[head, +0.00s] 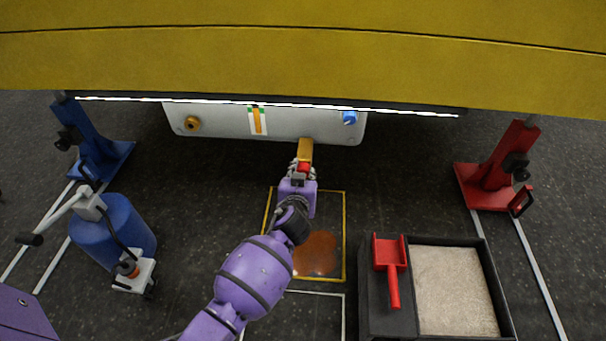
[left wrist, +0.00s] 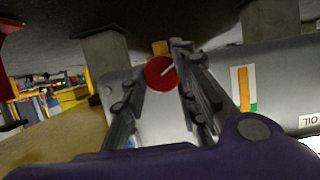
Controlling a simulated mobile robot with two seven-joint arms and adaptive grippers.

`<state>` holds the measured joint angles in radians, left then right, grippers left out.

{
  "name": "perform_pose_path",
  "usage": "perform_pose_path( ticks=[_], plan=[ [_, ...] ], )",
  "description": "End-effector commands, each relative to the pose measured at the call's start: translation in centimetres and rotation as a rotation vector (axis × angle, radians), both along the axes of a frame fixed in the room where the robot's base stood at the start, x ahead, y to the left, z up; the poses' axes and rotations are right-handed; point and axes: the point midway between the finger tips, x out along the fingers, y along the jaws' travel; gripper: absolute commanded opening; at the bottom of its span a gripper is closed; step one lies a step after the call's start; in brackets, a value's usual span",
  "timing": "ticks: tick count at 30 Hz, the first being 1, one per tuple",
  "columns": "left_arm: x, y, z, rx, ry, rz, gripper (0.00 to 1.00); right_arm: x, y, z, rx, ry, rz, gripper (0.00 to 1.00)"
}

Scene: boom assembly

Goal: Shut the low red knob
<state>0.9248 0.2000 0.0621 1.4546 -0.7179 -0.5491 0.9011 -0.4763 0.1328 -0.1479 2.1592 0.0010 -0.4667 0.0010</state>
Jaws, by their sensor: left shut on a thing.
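The low red knob (head: 304,168) sits at the yellow outlet (head: 305,150) under the grey tank (head: 215,122). My left gripper (head: 300,174) reaches up to it from below and is shut on it. In the left wrist view the red knob (left wrist: 160,73) is a round disc with a pale line slanting up to the right. The fingers stand on either side of it. In the head view the gripper partly covers the knob. My right gripper is not in view.
A yellow beam (head: 300,55) hangs low above the tank. A brown puddle (head: 318,252) lies inside a yellow floor outline. A sand tray (head: 490,270) with a red scoop (head: 391,265) is at the right. A blue drum (head: 110,235) and blue stand (head: 95,140) are left, a red stand (head: 500,165) right.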

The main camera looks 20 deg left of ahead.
Motion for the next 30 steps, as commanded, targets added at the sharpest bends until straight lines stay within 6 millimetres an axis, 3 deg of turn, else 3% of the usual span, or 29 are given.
perform_pose_path(
  ticks=[1,30],
  plan=[
    [-0.08,-1.06,-0.29,-0.023,-0.001,-0.014,0.01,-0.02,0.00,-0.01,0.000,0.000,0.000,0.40],
    [0.00,-1.01,-0.04,-0.150,-0.040,-0.014,0.01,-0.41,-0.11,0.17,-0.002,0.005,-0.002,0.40]
  ],
)
